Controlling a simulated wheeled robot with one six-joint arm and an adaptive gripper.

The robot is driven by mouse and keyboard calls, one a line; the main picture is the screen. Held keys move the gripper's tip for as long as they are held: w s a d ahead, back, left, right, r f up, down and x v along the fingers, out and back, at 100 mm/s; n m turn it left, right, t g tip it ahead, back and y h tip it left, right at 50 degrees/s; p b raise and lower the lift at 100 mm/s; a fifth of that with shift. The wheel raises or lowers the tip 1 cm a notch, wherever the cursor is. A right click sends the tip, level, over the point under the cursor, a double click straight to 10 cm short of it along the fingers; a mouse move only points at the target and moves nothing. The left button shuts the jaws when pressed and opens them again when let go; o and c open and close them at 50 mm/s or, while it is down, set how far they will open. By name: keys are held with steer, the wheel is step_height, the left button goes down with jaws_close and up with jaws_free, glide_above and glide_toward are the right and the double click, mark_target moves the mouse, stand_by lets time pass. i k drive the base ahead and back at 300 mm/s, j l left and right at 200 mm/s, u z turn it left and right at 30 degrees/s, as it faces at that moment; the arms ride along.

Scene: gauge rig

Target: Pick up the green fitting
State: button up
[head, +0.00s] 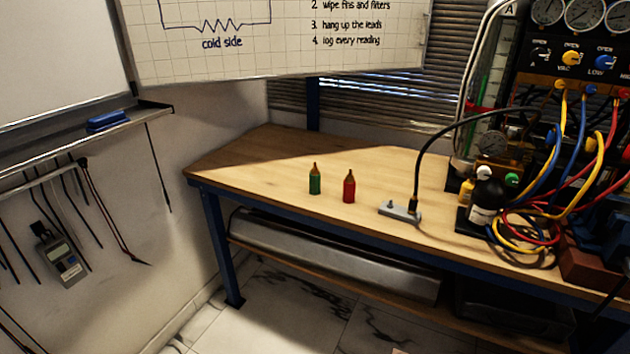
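The green fitting (314,181) stands upright on the wooden workbench (255,162), left of the bench's middle. It has a green body and a brassy pointed top. A similar red fitting (349,188) stands upright a short way to its right, apart from it. Nothing covers the green fitting in the head view. My gripper is not in view.
Right of the fittings, a grey block (399,211) has a black cable rising from it. A black bottle (487,202), coiled coloured hoses (540,225) and a gauge rig (575,60) crowd the bench's right end. The bench's left part is clear.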

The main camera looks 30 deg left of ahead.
mark_target(314, 175)
steer(key=u, duration=1.25)
steer(key=i+u, duration=0.25)
steer(key=i, duration=0.25)
steer(key=i+l+u, duration=0.25)
steer(key=i, duration=0.2)
